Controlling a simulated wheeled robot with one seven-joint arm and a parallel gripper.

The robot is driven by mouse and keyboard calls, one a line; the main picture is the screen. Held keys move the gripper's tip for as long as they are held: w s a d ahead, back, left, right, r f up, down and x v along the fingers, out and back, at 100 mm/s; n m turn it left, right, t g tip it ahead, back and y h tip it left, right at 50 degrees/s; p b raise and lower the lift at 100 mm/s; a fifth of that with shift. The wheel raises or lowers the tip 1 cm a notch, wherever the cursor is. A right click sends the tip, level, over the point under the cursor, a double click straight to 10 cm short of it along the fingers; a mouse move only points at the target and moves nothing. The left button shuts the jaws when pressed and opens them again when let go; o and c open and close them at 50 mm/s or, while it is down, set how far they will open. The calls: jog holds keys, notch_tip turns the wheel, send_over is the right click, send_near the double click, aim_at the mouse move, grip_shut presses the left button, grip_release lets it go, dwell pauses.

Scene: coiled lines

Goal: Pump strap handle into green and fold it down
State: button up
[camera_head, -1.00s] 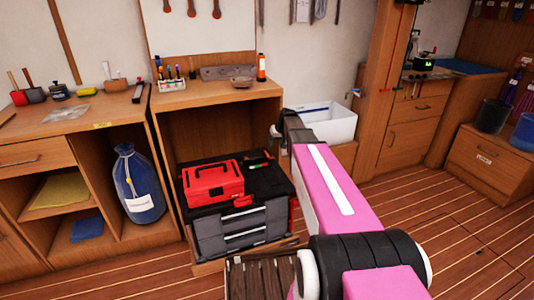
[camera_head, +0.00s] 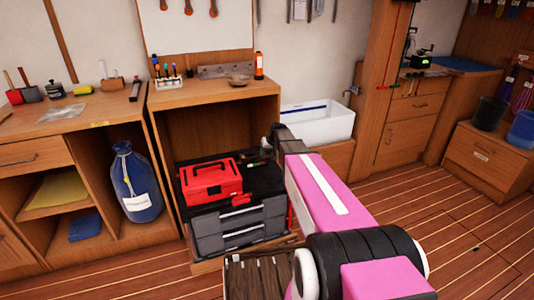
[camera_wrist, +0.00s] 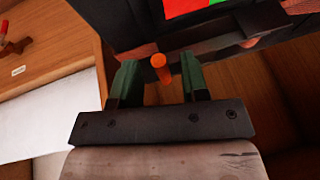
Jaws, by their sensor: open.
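An orange strap handle (camera_wrist: 161,69) shows in the wrist view as a short bar with a rounded end. My gripper (camera_wrist: 160,63) is open, with its two green fingers on either side of the handle, apart from it. Past the fingers is a dark surface with a red and green patch (camera_wrist: 190,6), cut off by the top edge. No pointer on the patch is visible. In the head view my gripper (camera_head: 265,149) is small and partly hidden by my wrist, above the right end of the black tool chest (camera_head: 203,217).
A red toolbox (camera_head: 210,181) lies on the chest, inside a wooden bench opening. A white bin (camera_head: 318,125) stands to the right and shows in the wrist view (camera_wrist: 50,110). A blue bag (camera_head: 136,185) sits at left.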

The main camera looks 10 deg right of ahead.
grip_shut()
